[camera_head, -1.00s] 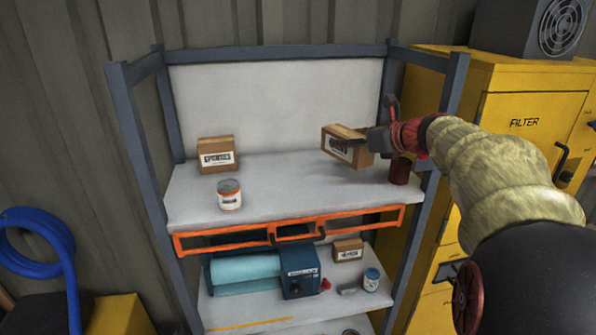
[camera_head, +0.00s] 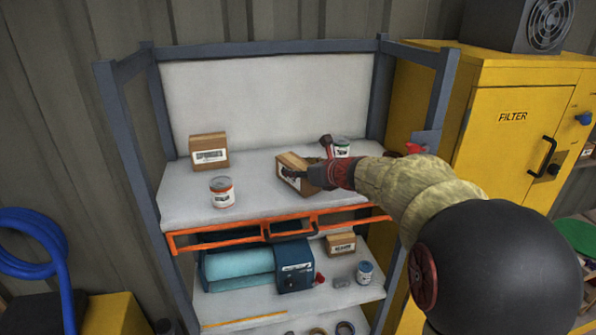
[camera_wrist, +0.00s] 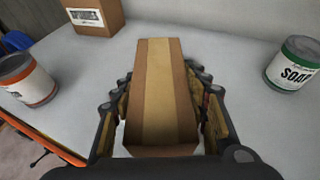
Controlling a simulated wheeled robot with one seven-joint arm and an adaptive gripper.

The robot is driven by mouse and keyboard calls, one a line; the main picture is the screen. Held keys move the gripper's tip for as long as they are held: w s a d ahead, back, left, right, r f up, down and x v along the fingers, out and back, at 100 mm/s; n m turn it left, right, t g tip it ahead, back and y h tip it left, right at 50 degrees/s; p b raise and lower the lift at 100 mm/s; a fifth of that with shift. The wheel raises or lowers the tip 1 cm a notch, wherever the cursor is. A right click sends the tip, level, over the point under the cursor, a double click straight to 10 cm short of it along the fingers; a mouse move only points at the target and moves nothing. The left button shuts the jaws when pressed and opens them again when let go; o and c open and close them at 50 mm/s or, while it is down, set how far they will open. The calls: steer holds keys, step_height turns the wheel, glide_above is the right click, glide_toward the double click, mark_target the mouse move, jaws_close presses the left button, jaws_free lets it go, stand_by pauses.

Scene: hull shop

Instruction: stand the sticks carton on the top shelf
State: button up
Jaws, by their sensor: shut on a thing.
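My gripper (camera_wrist: 160,82) is shut on a brown cardboard carton (camera_wrist: 157,92), with a finger on each side and a pale tape strip facing the wrist camera. In the head view, the held carton (camera_head: 292,174) is over the front middle of the top shelf (camera_head: 252,182), its white label facing front-left. It looks roughly level and low. I cannot tell whether its base touches the shelf. The label is too small to read, so its name is unconfirmed. My gripper (camera_head: 318,172) reaches it from the right and hides part of it.
Another brown carton (camera_head: 209,152) stands at the shelf's back left. A white and orange can (camera_head: 221,192) is at the front left. A soap can (camera_wrist: 294,64) stands right of the held carton. An orange rail (camera_head: 220,241) runs below the shelf front. Grey posts (camera_head: 133,170) frame the rack.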

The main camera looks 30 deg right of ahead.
steer(key=shift+s+f, duration=0.1)
steer(key=shift+f, duration=0.15)
steer(key=o, duration=1.3)
steer(key=shift+o, duration=0.2)
